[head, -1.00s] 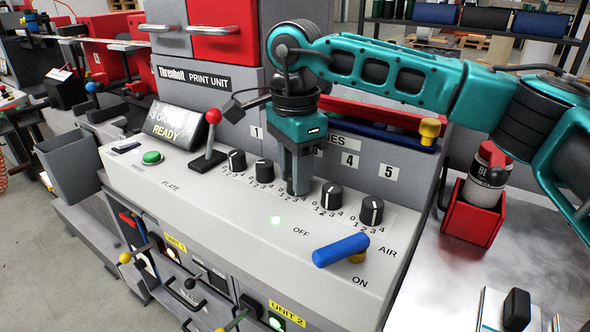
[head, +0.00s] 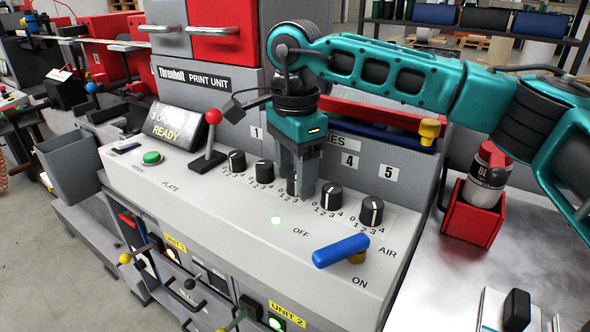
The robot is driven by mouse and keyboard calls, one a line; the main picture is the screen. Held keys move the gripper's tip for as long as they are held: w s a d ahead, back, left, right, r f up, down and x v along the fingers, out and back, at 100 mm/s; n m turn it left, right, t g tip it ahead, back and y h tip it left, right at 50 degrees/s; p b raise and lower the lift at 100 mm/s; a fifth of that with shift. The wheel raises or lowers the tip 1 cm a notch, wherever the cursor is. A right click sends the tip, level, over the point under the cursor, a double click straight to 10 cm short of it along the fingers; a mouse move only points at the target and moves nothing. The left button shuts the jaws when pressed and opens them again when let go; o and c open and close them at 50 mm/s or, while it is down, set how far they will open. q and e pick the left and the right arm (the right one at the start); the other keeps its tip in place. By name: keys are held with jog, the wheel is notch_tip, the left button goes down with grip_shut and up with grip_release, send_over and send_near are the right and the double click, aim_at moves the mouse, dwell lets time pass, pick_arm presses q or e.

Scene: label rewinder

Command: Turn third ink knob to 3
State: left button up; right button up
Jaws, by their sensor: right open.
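A row of black ink knobs with white pointer marks and printed scales runs along the sloped grey panel. The third knob (head: 292,187) is partly hidden by my right gripper (head: 298,190), which points down over it with its fingers open, one on each side as far as I can see. I cannot read that knob's setting. The first knob (head: 237,161), second knob (head: 264,172), fourth knob (head: 331,197) and fifth knob (head: 371,211) stand clear of the fingers. My left gripper is not in view.
A red-balled lever (head: 213,117) and a display reading READY (head: 175,124) stand left of the knobs. A blue air handle (head: 341,250) lies in front of them at right. A green button (head: 152,158) is at the panel's left.

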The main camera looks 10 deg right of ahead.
aim_at(295, 175)
notch_tip(295, 175, up, 13)
dwell(0.4)
jog(key=shift+f, duration=0.1)
